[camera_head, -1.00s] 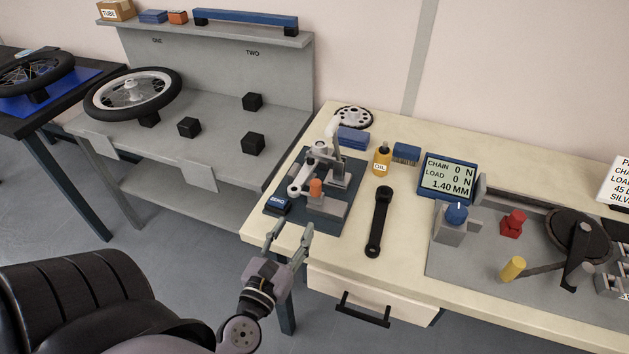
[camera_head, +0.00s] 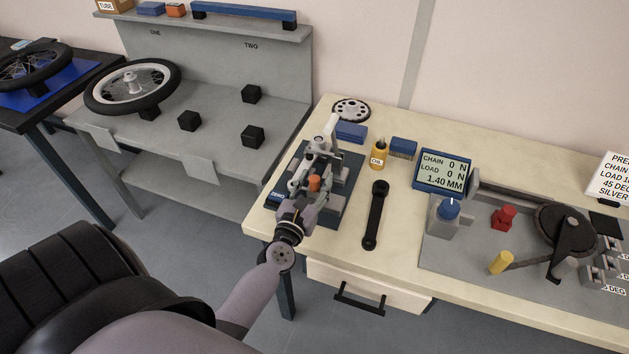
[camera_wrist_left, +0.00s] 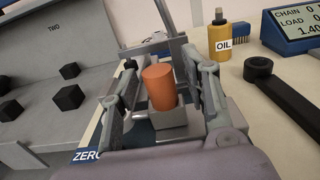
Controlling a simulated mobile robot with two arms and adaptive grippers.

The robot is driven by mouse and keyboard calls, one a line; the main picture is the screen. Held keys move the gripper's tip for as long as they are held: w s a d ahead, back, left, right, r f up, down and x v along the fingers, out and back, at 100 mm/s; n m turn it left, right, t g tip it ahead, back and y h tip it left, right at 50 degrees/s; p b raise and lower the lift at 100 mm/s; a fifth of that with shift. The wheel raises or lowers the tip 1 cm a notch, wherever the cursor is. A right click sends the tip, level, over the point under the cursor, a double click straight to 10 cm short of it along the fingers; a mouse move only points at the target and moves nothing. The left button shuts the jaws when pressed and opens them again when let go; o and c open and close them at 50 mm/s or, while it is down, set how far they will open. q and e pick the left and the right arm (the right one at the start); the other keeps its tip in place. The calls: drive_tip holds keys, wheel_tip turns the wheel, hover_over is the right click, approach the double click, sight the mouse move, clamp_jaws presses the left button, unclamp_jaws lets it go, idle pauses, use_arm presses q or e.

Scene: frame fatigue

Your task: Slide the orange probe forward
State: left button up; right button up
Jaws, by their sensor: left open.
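The orange probe (camera_head: 314,183) is a short upright orange cylinder on a grey block of the blue-based fixture (camera_head: 345,172) at the table's left end. In the left wrist view the probe (camera_wrist_left: 159,87) stands between the two fingers of my left gripper (camera_wrist_left: 163,85). The left gripper (camera_head: 310,180) is open around it; I see a gap on each side of the probe. A blue ZERO button (camera_head: 277,196) sits at the fixture's left front corner, partly hidden by the gripper. My right gripper is not in view.
A black wrench-like tool (camera_head: 375,215) lies right of the fixture. The yellow oil bottle (camera_head: 378,155), a blue brush (camera_head: 403,148) and the display (camera_head: 443,172) reading 1.40 MM stand behind it. A grey rig plate (camera_head: 470,250) fills the right side.

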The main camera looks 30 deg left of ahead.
use_arm(q)
clamp_jaws()
idle(0.5)
idle(0.3)
